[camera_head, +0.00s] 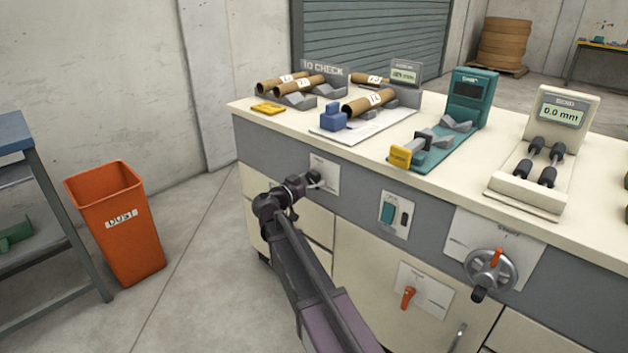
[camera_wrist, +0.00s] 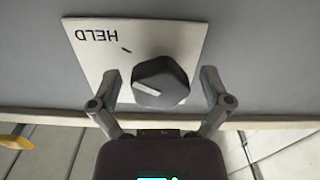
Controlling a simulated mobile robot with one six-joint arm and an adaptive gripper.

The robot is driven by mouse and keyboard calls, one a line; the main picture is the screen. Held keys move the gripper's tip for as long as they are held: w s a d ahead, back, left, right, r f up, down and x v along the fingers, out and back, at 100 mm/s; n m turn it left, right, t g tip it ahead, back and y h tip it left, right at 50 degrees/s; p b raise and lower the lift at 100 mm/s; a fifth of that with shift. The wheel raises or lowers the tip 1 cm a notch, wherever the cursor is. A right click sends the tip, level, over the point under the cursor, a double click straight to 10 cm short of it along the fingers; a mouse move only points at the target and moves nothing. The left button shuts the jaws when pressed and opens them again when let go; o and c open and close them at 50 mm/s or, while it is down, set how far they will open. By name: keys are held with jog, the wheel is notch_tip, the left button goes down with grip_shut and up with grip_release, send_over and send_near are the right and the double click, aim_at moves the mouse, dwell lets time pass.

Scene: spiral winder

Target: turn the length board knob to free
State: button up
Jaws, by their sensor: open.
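The length board knob (camera_wrist: 160,82) is dark grey and many-sided, on a white plate (camera_wrist: 92,42) lettered HELD, which reads upside down in the wrist view. A pale line on the knob's face runs toward the left, on the HELD side. In the head view the plate (camera_head: 327,172) is on the grey front panel, partly behind my gripper (camera_head: 312,180). My gripper is open, with one finger on each side of the knob in the wrist view and a gap showing at both sides. Any FREE lettering is not visible.
The bench top (camera_head: 290,122) overhangs the panel and carries cardboard tubes and gauges. To the right are a green switch (camera_head: 389,212), an orange-handled knob (camera_head: 408,297) and a handwheel (camera_head: 491,270). An orange dust bin (camera_head: 120,245) stands left; floor between is clear.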

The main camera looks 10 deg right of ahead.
jog(key=shift+d, duration=0.1)
jog(key=c, duration=1.2)
jog(key=shift+n, duration=0.5)
jog(key=n, duration=0.4)
jog(key=shift+r+n, duration=0.1)
jog(key=shift+n, duration=0.2)
jog(key=n, duration=0.6)
jog(key=shift+d+r+n, duration=0.1)
jog(key=shift+r+n, duration=0.05)
jog(key=shift+n, duration=0.15)
jog(key=n, duration=0.6)
jog(key=shift+r+p, duration=0.15)
jog(key=shift+p, duration=0.15)
jog(key=n, duration=0.5)
jog(key=shift+r+n, duration=0.1)
jog(key=shift+n, duration=0.3)
